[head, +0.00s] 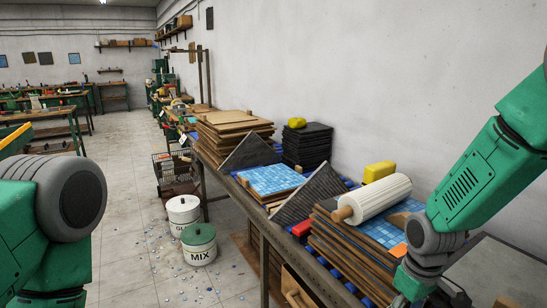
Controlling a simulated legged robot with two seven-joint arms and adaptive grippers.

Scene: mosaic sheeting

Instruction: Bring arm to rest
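My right arm (485,170) comes down from the upper right over the near end of the bench. Its wrist (428,262) is bent downward at the bottom edge, beside the stack of boards. Dark parts below the wrist may belong to my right gripper, but its fingers are not visible. My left arm (75,195) shows only as a green link and a grey joint at the lower left. My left gripper is outside the picture.
The bench (255,215) along the wall holds stacked boards, blue mosaic sheets (270,179), a white roller (372,198), yellow sponges (379,172) and a red block (302,228). Two buckets (198,243) stand on the floor beside scattered tiles. The left-hand aisle (125,170) is mostly clear.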

